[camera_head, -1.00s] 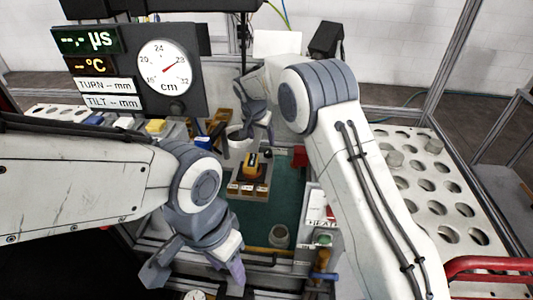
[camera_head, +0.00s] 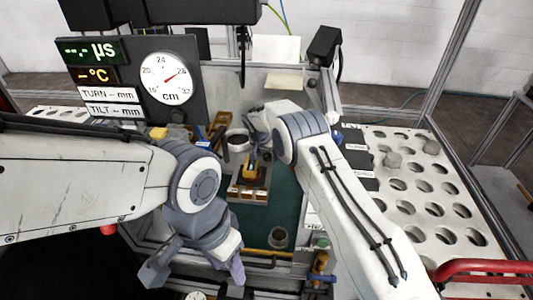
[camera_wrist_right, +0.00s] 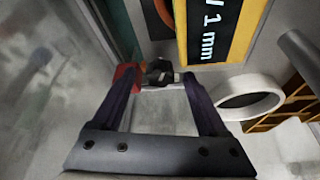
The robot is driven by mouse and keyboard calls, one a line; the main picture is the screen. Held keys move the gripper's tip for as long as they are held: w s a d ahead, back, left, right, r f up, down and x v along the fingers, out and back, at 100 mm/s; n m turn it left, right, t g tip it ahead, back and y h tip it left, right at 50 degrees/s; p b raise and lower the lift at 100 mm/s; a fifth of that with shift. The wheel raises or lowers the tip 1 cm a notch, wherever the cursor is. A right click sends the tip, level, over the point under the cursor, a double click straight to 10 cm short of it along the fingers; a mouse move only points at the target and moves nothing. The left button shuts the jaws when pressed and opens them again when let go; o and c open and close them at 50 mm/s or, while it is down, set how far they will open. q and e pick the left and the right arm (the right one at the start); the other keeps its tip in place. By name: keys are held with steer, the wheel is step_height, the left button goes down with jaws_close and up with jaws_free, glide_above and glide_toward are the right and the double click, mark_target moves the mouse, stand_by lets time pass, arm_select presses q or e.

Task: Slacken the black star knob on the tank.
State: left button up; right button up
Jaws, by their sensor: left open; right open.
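In the right wrist view a dark, lobed piece (camera_wrist_right: 158,70) shows beyond my fingertips; it looks like the black star knob, but blur keeps me from being sure. My right gripper (camera_wrist_right: 162,78) is open, with a finger on either side of this piece in the picture. I cannot tell whether they touch it. In the head view my right gripper (camera_head: 258,152) is over the back of the green-floored tank (camera_head: 287,205), above a yellow piece (camera_head: 249,171) on a brown block. The knob cannot be made out there. My left gripper (camera_head: 195,265) is open and empty at the front left.
A yellow-framed display (camera_wrist_right: 222,25) and a white ring (camera_wrist_right: 250,97) are close to my right fingers in the wrist view. A dial panel (camera_head: 165,72) stands at the back left. A perforated white rack (camera_head: 420,190) is at the right. A grey cup (camera_head: 278,238) stands near the tank's front.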

jaws_close()
steer(key=shift+n, duration=0.3)
